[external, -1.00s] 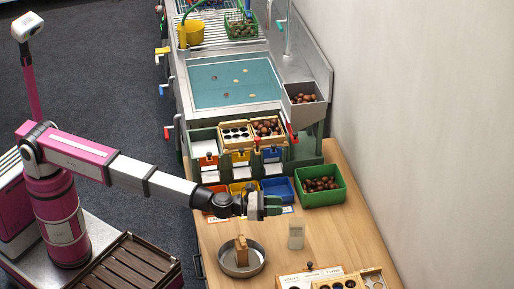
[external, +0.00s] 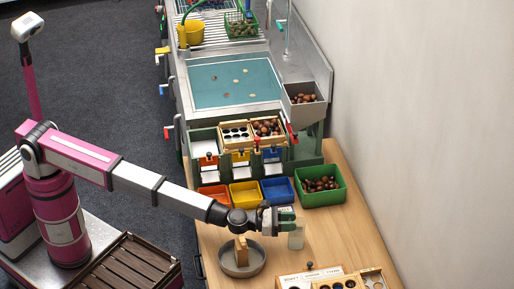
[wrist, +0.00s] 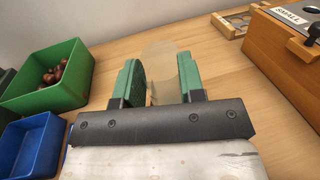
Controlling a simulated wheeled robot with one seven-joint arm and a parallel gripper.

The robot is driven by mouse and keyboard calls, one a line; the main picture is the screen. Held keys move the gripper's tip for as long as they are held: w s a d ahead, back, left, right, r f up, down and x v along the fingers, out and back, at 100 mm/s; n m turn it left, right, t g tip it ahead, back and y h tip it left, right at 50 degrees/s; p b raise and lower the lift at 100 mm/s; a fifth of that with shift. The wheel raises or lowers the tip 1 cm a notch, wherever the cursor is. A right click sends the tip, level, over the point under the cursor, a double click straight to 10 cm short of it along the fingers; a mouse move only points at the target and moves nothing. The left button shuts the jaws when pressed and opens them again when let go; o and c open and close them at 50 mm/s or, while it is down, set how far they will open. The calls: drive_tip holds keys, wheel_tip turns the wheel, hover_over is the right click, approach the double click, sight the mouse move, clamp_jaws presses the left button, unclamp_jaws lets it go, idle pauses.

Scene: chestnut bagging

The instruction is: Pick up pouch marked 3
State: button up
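A pale, flat pouch (external: 296,240) stands upright on the wooden table; I cannot read a number on it. In the wrist view a thin beige pouch (wrist: 162,62) shows between and beyond my green fingers. My gripper (external: 288,217) is at the upper end of this pouch in the external view and partly covers its top. In the wrist view the two fingers of my gripper (wrist: 163,90) are wide apart, one on each side of the pouch. I cannot tell whether either finger touches it.
A round metal pan (external: 259,268) with a brown block-like item (external: 241,250) stands to the left. A green bin (external: 338,196) of chestnuts and blue (external: 278,190), yellow (external: 244,194) and orange (external: 214,197) bins stand behind. A wooden box labelled SMALL (wrist: 285,50) is at the right.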

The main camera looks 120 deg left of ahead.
drive_tip(key=x, duration=0.2)
drive_tip(key=shift+w+a, duration=0.2)
drive_tip(key=shift+w, duration=0.15)
clamp_jaws()
